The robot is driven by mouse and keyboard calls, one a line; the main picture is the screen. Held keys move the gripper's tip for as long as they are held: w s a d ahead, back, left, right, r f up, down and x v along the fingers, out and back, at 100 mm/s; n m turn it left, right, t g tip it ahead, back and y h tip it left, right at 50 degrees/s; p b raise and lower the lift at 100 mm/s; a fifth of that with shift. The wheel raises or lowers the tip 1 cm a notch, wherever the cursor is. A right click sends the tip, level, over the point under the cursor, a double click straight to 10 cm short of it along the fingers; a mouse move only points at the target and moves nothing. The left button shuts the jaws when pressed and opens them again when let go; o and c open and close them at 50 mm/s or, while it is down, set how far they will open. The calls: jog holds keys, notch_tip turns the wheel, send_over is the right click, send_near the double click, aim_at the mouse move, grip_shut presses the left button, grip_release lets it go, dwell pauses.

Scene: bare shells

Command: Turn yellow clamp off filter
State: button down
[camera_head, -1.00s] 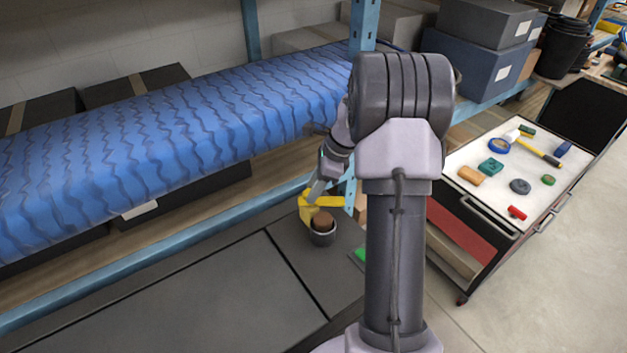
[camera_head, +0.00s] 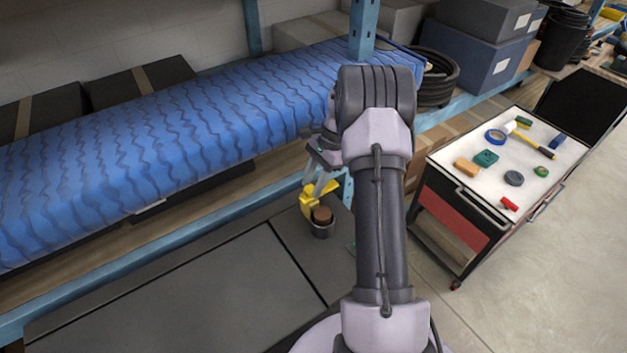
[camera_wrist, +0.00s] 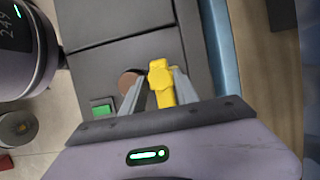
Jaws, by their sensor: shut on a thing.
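The yellow clamp (camera_head: 313,197) is at the filter, which is a dark grey cup (camera_head: 322,229) with a brown top (camera_head: 322,214), on the dark grey surface beside the shelf. My gripper (camera_head: 318,188) reaches down to the clamp from above and is shut on it. In the wrist view the clamp (camera_wrist: 161,82) lies between the two fingers of my gripper (camera_wrist: 158,90). The brown top (camera_wrist: 130,82) shows just left of it there. The clamp's lower part and its contact with the filter are partly hidden by the fingers.
A tool cart (camera_head: 470,150) with several small items stands at right. The dark surface (camera_head: 180,290) left of the filter is clear.

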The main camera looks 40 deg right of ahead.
aim_at(331, 184)
dwell(0.4)
jog(key=c, duration=0.9)
grip_release()
jog(key=shift+c, duration=0.2)
jog(key=shift+r, duration=0.1)
jog(key=p+v, duration=0.3)
jog(key=v, duration=1.4)
jog(key=shift+r, duration=0.15)
